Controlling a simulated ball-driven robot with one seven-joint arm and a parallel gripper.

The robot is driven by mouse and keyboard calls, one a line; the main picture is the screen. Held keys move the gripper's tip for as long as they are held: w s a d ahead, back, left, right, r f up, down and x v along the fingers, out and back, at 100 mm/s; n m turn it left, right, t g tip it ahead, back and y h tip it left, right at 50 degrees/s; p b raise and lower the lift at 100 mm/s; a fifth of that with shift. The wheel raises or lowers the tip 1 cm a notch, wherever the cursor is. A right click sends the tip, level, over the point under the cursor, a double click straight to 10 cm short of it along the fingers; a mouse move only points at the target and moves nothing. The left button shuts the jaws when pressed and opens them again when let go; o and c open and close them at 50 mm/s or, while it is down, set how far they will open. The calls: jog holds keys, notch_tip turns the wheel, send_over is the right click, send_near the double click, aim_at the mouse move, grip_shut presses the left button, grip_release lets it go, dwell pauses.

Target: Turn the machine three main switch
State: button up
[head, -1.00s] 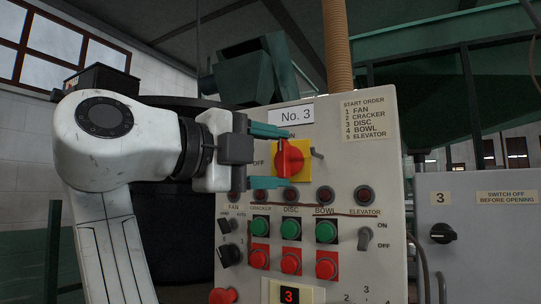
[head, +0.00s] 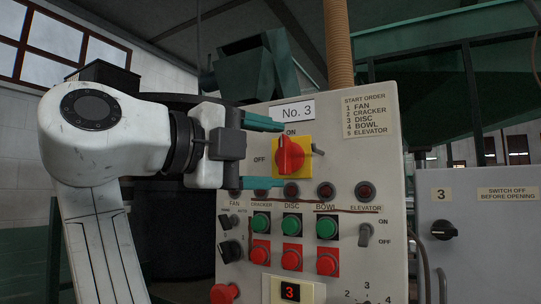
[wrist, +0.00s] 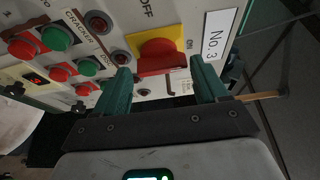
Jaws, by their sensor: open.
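The main switch is a red knob (head: 290,157) on a yellow plate (head: 305,145), on the panel marked No. 3 (head: 293,112). Its grip stands about upright, in line with the ON mark above it; OFF is at its left. The wrist view shows the red knob (wrist: 160,65) beyond the fingertips, its grip lying across that view. My gripper (head: 281,153) is open with green fingers, one above and one below the knob's level. The fingertips look just short of the knob, and no contact shows. My gripper (wrist: 160,75) is empty in the wrist view.
Below the switch are indicator lamps (head: 291,189), green buttons (head: 291,226), red buttons (head: 292,254) and small selector switches (head: 366,235). A thin lever (head: 318,149) sticks out right of the yellow plate. A grey cabinet (head: 490,260) with a black knob (head: 444,230) stands at the right.

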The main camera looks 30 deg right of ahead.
jog(key=v, duration=0.9)
jog(key=shift+s+a+b, duration=0.15)
jog(key=shift+a+b, duration=0.2)
